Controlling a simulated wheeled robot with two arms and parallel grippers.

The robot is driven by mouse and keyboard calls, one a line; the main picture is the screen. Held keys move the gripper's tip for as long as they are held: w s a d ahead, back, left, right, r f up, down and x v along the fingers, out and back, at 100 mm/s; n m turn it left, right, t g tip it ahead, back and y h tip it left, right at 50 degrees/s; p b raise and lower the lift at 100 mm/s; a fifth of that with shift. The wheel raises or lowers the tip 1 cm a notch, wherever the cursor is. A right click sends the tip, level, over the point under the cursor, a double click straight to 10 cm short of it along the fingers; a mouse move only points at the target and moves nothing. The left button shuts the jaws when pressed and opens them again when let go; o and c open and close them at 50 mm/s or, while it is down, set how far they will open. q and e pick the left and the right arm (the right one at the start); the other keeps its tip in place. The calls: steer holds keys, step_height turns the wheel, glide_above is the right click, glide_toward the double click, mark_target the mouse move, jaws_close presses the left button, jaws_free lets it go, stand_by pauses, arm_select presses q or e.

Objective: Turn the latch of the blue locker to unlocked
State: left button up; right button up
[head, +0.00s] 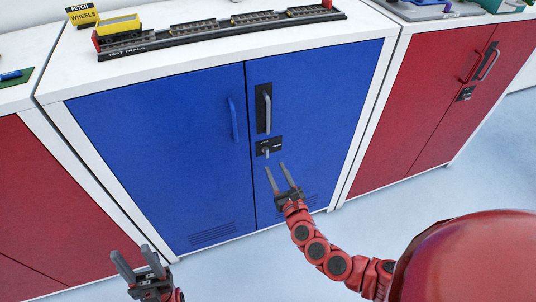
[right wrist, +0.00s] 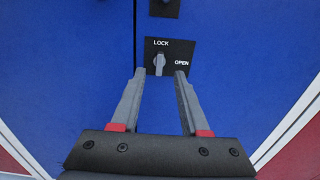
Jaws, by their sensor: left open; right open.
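The blue locker (head: 165,150) has two doors and stands in the middle of the head view. Its latch (head: 266,152) is a grey knob on a black plate, below the door handle (head: 264,108). In the right wrist view the latch (right wrist: 159,64) stands upright, pointing at the word LOCK; OPEN is to its right. My right gripper (head: 279,166) is open and empty, just below the latch; in the right wrist view its fingertips (right wrist: 160,72) lie either side of the knob's lower end. Contact cannot be told. My left gripper (head: 133,257) is open and empty, low at the left.
A red locker (head: 425,100) stands at the right and another red locker (head: 40,210) at the left. A test track (head: 220,30) with a yellow wagon (head: 118,26) lies on the blue locker's white top. The pale floor (head: 390,205) in front is clear.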

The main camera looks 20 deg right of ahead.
mark_target(268, 153)
steer(key=w, duration=0.7)
steer(key=shift+w+a, duration=0.15)
steer(key=shift+w, duration=0.2)
jaws_close()
